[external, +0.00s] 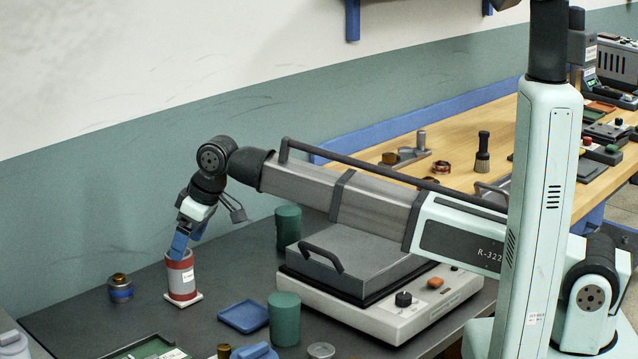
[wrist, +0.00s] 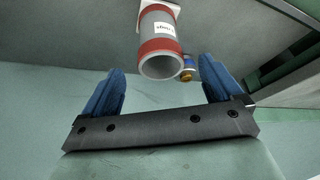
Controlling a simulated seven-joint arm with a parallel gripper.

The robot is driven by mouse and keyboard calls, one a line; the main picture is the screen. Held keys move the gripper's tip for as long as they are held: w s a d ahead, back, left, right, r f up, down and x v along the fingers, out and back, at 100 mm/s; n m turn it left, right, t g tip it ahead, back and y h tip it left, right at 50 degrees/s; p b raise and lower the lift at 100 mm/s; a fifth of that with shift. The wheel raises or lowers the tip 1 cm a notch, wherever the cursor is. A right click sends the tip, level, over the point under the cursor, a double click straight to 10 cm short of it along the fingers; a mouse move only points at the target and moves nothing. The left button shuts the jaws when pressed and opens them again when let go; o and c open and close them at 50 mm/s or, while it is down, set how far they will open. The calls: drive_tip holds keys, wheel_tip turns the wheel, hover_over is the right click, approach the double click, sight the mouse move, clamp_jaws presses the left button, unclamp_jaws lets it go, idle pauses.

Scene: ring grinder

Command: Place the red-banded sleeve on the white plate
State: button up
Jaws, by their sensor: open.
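The red-banded sleeve (external: 180,278) is a grey tube with red bands at both ends and a white label. It stands upright on the small white plate (external: 194,297), whose corners show around its foot. In the wrist view the sleeve (wrist: 158,45) shows its open end toward me, with part of the white plate (wrist: 175,4) behind it. My gripper (external: 183,243) has blue fingers and is at the sleeve's top end. In the wrist view my gripper (wrist: 160,85) is open, with its fingers apart on either side and the sleeve beyond them, not clamped.
A blue-banded cylinder with a brass top (external: 120,288) stands left of the sleeve. A blue tray (external: 243,316) and green cylinders (external: 284,320) lie to the right, near a grey-lidded machine (external: 380,307). Dark tabletop is clear just in front of the plate.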

drive_tip(key=shift+v, duration=2)
